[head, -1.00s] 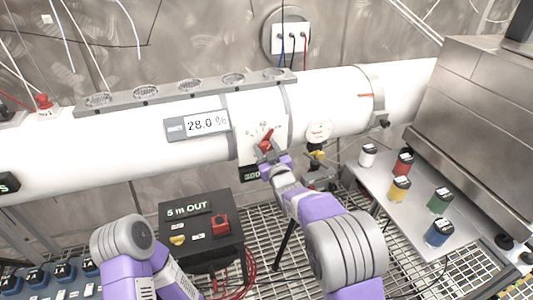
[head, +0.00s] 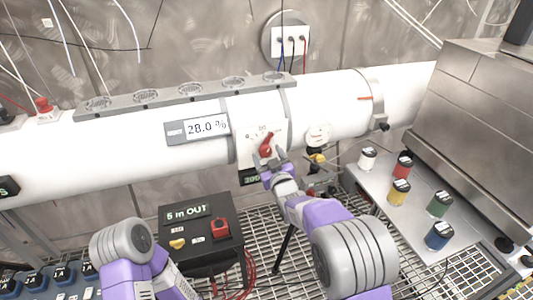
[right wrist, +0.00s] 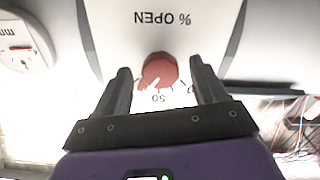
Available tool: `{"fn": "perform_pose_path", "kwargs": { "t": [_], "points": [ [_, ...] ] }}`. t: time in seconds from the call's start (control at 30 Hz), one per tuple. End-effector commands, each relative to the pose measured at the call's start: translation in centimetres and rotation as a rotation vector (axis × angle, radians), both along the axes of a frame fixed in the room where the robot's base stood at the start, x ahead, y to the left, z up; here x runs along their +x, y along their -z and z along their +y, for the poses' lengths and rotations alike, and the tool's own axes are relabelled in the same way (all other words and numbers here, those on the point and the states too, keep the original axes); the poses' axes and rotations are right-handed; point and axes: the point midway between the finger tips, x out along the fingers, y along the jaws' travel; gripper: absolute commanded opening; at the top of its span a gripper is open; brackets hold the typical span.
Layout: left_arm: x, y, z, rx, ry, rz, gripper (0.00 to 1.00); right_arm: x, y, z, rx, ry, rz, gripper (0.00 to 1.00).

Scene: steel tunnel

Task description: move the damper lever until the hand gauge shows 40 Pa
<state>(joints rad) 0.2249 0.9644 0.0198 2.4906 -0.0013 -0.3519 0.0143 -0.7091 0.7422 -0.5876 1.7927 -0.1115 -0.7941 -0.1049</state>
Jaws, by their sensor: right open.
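The red damper lever (head: 266,146) sits on a white plate with a printed scale on the duct. It also shows in the right wrist view (right wrist: 160,72), under the words "% OPEN". My right gripper (head: 271,168) is just below the lever in the head view. In the wrist view its open fingers (right wrist: 161,88) stand either side of the lever, with gaps on both sides. A dark box with green digits (head: 250,179) is partly hidden under the duct, its digits too small to read surely. I cannot tell which instrument is the hand gauge. My left gripper is out of view.
A display on the duct (head: 204,127) reads 28.0 %. A round dial (head: 318,134) is right of the lever. A black box marked "5 m OUT" (head: 187,212) stands below. Several colored jars stand on the steel shelf (head: 375,180) at right.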

Motion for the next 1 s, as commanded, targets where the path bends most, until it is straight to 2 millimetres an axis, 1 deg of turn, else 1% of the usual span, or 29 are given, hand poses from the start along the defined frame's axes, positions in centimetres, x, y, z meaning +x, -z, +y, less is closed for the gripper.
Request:
{"fn": "perform_pose_path", "kwargs": {
  "t": [0.03,0.2,0.4,0.57,0.93,1.0],
  "points": [
    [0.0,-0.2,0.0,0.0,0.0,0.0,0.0,-0.8,-0.1,-0.2,0.002,0.0,0.003,0.71],
    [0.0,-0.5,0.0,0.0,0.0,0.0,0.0,-3.1,-0.2,-1.0,0.003,-0.001,0.001,0.71],
    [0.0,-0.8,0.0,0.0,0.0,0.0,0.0,-5.0,-0.1,-1.5,0.001,-0.001,0.001,0.71],
    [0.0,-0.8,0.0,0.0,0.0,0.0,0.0,-5.5,0.0,-1.7,0.0,-0.001,0.0,0.71],
    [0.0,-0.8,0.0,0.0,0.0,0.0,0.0,-5.5,0.0,-1.7,0.0,-0.001,0.0,0.71],
    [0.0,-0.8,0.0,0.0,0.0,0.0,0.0,-5.5,0.3,-1.8,-0.001,0.002,0.008,0.71]
  ]
}}
